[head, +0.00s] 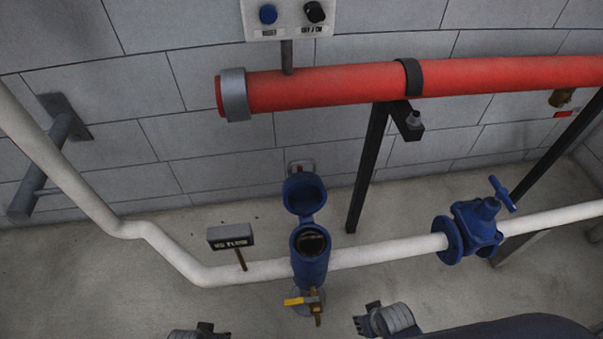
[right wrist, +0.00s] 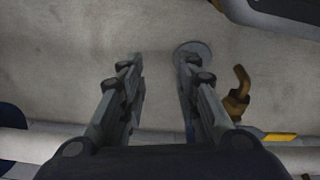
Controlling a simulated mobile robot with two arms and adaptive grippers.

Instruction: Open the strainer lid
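The blue strainer (head: 310,265) stands on the white pipe in the middle of the head view. Its round blue lid (head: 304,196) is swung up and back toward the wall, and the dark opening of the strainer shows. My right gripper (head: 360,320) is below and right of the strainer, apart from it. In the right wrist view its two fingers (right wrist: 160,62) are spread with nothing between them. My left gripper (head: 198,330) shows only partly at the bottom edge, left of the strainer; its finger gap is not clear.
A brass tap with a yellow handle (head: 300,300) sits under the strainer; the brass tap also shows in the right wrist view (right wrist: 238,100). A blue valve (head: 475,228) is on the pipe (head: 385,249) to the right. A "NO FLOW" sign (head: 230,236) stands left. A red pipe (head: 340,84) runs above.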

